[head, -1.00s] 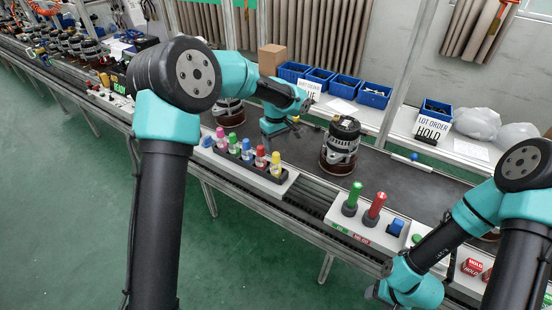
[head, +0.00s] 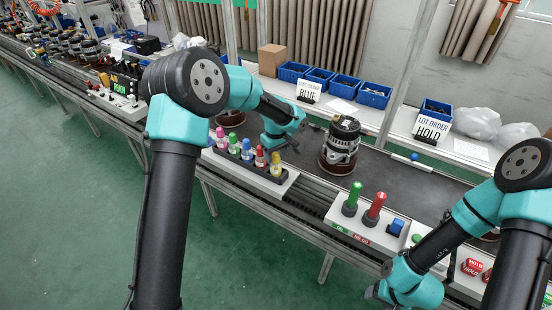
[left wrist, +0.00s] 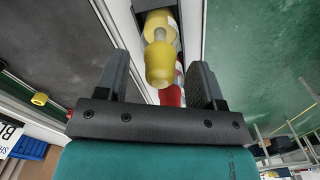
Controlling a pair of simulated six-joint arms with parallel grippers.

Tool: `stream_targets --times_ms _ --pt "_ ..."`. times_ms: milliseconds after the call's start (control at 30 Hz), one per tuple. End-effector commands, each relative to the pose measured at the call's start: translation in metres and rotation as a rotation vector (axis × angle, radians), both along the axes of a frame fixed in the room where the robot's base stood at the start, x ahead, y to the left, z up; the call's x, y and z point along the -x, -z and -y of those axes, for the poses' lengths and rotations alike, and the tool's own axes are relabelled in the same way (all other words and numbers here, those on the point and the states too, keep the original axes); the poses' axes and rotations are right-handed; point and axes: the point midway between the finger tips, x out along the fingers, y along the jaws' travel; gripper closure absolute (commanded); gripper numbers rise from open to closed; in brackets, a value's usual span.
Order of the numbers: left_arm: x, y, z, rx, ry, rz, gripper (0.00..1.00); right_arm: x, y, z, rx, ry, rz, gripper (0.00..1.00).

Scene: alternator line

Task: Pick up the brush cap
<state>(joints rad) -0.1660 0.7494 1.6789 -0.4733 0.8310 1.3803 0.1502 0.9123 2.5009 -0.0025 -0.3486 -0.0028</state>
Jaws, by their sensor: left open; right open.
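I cannot tell which one is the brush cap meant. My left gripper (head: 281,147) is open above and behind the yellow end of the row. In the left wrist view the yellow cap (left wrist: 160,65) shows between the open fingers (left wrist: 158,60), with no visible contact. A red cap (left wrist: 172,94) is partly hidden by the gripper. My right wrist shows at the bottom, but its fingers are out of frame.
An alternator (head: 340,148) stands on the belt right of my left gripper. A panel (head: 372,235) with green and red posts is nearer. A small yellow ring (left wrist: 39,99) lies at the belt's edge. A sign reads BLUE (head: 308,91); another reads HOLD (head: 432,127).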

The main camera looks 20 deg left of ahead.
Motion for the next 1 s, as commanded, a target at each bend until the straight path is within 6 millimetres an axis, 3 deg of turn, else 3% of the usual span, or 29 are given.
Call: stream_targets --times_ms 400,1000 --pt "-0.0001 -0.0004 -0.0001 0.0 0.0 0.0 0.38 0.0 0.0 0.0 0.0 0.0 0.0 0.42" --pt "-0.0001 -0.0004 -0.0001 0.001 0.0 0.001 0.91 0.0 0.0 0.0 0.0 0.0 0.0 0.42"
